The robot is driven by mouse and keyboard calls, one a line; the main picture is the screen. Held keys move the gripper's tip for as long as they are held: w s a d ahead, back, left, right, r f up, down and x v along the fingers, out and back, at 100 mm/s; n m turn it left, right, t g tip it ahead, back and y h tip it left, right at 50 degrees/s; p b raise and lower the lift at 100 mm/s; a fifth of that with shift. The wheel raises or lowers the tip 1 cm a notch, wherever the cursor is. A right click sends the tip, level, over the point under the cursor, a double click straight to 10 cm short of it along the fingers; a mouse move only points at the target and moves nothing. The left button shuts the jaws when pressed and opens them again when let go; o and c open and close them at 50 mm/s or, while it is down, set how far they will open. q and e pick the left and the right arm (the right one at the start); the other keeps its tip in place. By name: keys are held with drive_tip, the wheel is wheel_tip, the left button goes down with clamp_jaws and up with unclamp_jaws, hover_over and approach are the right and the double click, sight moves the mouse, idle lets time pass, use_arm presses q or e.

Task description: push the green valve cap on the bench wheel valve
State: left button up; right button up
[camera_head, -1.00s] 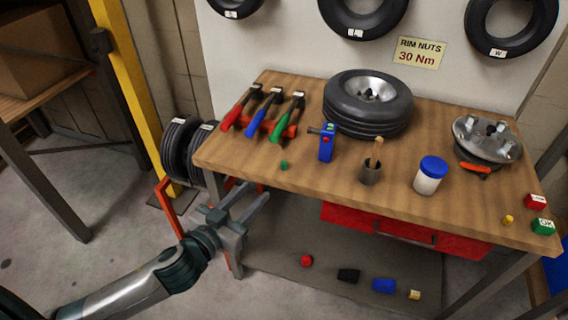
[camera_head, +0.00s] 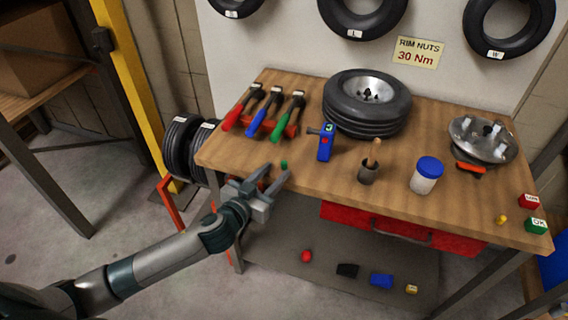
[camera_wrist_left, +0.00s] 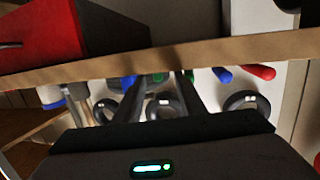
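The small green valve cap (camera_head: 284,164) lies on the bench top (camera_head: 330,190) near its front left edge. My left gripper (camera_head: 276,173) is at that edge, its two fingers spread and pointing at the cap, with nothing visible between them. The cap shows just past the fingertips; I cannot tell if they touch it. In the left wrist view the open fingers (camera_wrist_left: 157,85) reach past the bench edge. A green patch shows between them there, cap or tool handle unclear. The bench wheel (camera_head: 366,105) lies flat at the back; no valve can be made out on it. My right gripper is not in view.
A blue device (camera_head: 326,142), a cup (camera_head: 368,172), a blue-lidded jar (camera_head: 427,175) and a hub (camera_head: 483,140) stand further right. A red drawer (camera_head: 400,228) hangs below the bench.

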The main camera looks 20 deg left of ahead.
sight(283, 165)
use_arm(q)
drive_tip(key=shift+w, duration=0.15)
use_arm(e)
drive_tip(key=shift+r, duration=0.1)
use_arm(q)
drive_tip(key=shift+w+d+r, duration=0.1)
drive_tip(key=shift+w+r, duration=0.05)
drive_tip(key=shift+w+d+r+p, duration=0.1)
drive_tip(key=shift+w+d+p, duration=0.15)
drive_tip(key=shift+w+p, duration=0.3)
drive_tip(key=shift+w+d+r+p, duration=0.1)
drive_tip(key=shift+w+d+p, duration=0.1)
drive_tip(key=shift+w+p, duration=0.3)
drive_tip(key=shift+x, duration=0.95)
drive_tip(key=shift+w+f, duration=0.2)
drive_tip(key=shift+w, duration=0.1)
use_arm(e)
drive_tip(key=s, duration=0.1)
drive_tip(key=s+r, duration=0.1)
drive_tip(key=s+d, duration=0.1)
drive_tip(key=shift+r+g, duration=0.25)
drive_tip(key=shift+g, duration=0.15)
use_arm(q)
drive_tip(key=shift+d, duration=0.1)
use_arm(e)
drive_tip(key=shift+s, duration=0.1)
use_arm(q)
clamp_jaws()
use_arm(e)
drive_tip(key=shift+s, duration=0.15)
